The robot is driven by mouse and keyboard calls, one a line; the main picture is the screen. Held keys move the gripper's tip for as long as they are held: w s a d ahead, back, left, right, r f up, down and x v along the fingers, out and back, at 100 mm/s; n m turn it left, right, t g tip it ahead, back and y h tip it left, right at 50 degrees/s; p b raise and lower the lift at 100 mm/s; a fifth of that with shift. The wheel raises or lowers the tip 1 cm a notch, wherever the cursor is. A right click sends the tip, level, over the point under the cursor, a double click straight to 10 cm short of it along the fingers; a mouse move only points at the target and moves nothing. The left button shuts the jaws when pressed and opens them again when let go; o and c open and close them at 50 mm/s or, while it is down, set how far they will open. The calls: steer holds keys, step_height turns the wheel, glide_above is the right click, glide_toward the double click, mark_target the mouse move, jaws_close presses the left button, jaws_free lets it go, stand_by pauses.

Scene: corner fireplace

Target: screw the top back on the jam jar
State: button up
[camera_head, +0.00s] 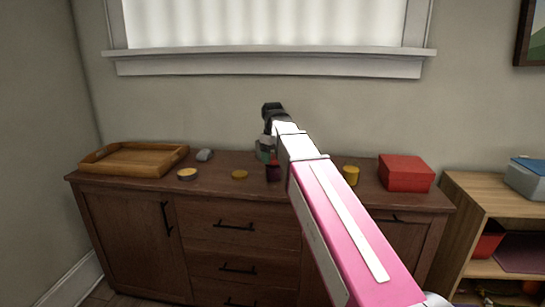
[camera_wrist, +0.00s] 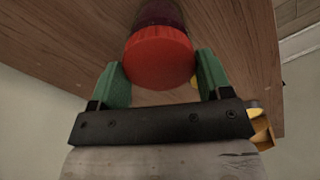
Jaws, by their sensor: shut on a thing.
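The jam jar (camera_head: 273,174) stands on the wooden sideboard, dark purple and partly hidden by my arm. In the wrist view the jar (camera_wrist: 158,13) shows only as a purple strip beyond the lid. The red lid (camera_wrist: 158,58) is ribbed and round and sits at the jar's mouth, between the two green fingers of my gripper (camera_wrist: 162,76). My gripper is shut on the lid. In the head view my gripper (camera_head: 265,153) is just above and left of the jar, largely hidden by my arm. I cannot tell how tightly the lid is seated.
On the sideboard (camera_head: 215,192) are a wooden tray (camera_head: 133,160), a grey object (camera_head: 204,155), two flat yellowish round things (camera_head: 187,174) (camera_head: 239,174), a yellow cylinder (camera_head: 351,174) and a red box (camera_head: 406,173). A window sill (camera_head: 270,66) is above. A low shelf (camera_head: 495,195) stands right.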

steer(key=shift+m, duration=1)
steer(key=o, duration=1)
steer(key=shift+r, duration=0.1)
steer(key=shift+r, duration=1.4)
